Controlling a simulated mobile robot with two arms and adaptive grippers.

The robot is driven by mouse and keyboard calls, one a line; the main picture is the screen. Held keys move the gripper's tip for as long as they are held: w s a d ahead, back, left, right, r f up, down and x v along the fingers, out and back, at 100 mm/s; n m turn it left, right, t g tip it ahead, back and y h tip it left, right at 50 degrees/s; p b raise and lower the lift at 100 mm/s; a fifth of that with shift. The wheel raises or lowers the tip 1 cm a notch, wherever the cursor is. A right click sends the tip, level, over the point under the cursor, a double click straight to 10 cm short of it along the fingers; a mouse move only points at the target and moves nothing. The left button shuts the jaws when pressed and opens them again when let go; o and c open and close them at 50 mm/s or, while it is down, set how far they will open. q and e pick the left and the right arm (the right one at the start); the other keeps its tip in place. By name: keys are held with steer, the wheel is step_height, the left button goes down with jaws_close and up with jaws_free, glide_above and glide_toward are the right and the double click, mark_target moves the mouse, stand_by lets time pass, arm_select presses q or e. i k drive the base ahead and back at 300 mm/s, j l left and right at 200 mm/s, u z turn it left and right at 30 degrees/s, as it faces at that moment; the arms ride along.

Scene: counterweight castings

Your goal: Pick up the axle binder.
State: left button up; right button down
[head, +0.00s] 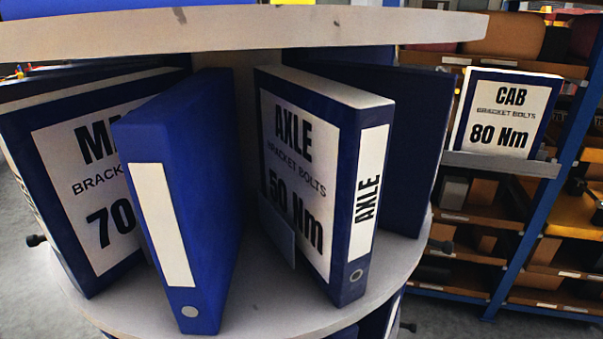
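The axle binder (316,180) stands upright on a round grey carousel shelf (270,290), right of the middle in the head view. It is blue, with a white cover label reading "AXLE BRACKET BOLTS 50 Nm" and a white spine label reading "AXLE". Its spine faces outward to the right, with a finger ring near the bottom. A small grey divider (276,236) stands in front of its cover and hides part of the label. Neither of my grippers is in view.
A blue binder with a blank spine (190,200) stands left of the axle binder, with a gap between. A "70" binder (85,180) is farther left. The carousel's upper disc (240,32) hangs above. A "CAB" binder (505,112) and a blue rack (545,185) are at right.

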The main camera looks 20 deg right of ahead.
mark_target(323, 143)
steer(key=k+j+z, duration=0.15)
steer(key=j, duration=0.25)
steer(key=k+j+z, duration=0.2)
steer(key=j, duration=0.25)
steer(key=k+j+z, duration=0.15)
steer(key=j, duration=0.25)
steer(key=k+j+z, duration=0.2)
steer(key=j, duration=0.15)
